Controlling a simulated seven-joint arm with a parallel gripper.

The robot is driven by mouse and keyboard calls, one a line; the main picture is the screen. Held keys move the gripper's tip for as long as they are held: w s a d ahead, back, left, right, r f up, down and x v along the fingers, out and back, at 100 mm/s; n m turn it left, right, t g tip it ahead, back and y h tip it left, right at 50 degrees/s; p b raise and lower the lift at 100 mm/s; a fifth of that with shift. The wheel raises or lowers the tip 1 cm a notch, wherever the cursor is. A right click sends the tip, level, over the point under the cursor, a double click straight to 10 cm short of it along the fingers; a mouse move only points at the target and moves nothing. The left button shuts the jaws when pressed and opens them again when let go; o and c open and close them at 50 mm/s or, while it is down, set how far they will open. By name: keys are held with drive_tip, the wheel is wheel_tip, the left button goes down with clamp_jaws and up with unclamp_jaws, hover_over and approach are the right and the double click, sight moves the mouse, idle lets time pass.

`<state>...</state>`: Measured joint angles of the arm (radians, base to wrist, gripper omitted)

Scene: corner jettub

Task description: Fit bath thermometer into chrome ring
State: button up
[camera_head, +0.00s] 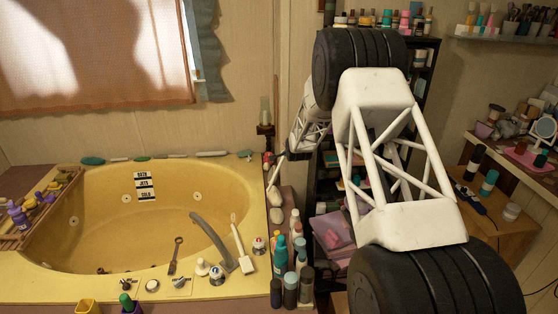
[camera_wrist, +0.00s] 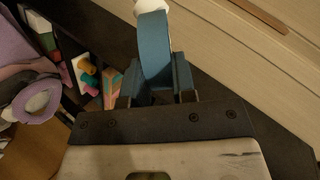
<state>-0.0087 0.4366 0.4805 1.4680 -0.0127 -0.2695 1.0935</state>
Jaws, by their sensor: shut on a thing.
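My gripper (camera_wrist: 158,92) shows in the wrist view, with its dark fingers closed on a blue piece (camera_wrist: 155,52) with a white end (camera_wrist: 150,6). This looks like the bath thermometer, held pointing away from the palm. In the head view my forearm reaches down toward the tub's right rim; the fingertips and held thing are too small and partly hidden to make out there. A dark metallic loop on a stem (camera_head: 178,242), possibly the chrome ring, stands at the tub's front rim, apart from my gripper and to its left.
The yellow corner tub (camera_head: 110,225) is open on the left. A grey spout (camera_head: 209,238), a white brush (camera_head: 238,240) and several knobs stand on its front rim. Several bottles (camera_head: 281,255) crowd the right corner. A dark shelf (camera_head: 420,75) and a wooden cabinet (camera_head: 508,222) stand right.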

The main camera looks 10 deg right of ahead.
drive_tip(key=s+a+r+n+g+y, duration=0.1)
drive_tip(key=s+a+r+n+y, duration=0.2)
drive_tip(key=a, duration=1.2)
drive_tip(key=s+a+r+n+g+y, duration=0.1)
drive_tip(key=s+a+n, duration=0.3)
drive_tip(key=a, duration=1.1)
drive_tip(key=s+a+r+n+g+y, duration=0.15)
drive_tip(key=s+a, duration=0.35)
drive_tip(key=a, duration=1)
drive_tip(key=s+a+f+n, duration=0.1)
drive_tip(key=s+a+f, duration=0.3)
drive_tip(key=a+f, duration=0.2)
drive_tip(key=shift+s+a+t+h, duration=0.15)
drive_tip(key=shift+a+t+h, duration=0.15)
drive_tip(key=shift+t+h, duration=0.15)
drive_tip(key=shift+f, duration=0.25)
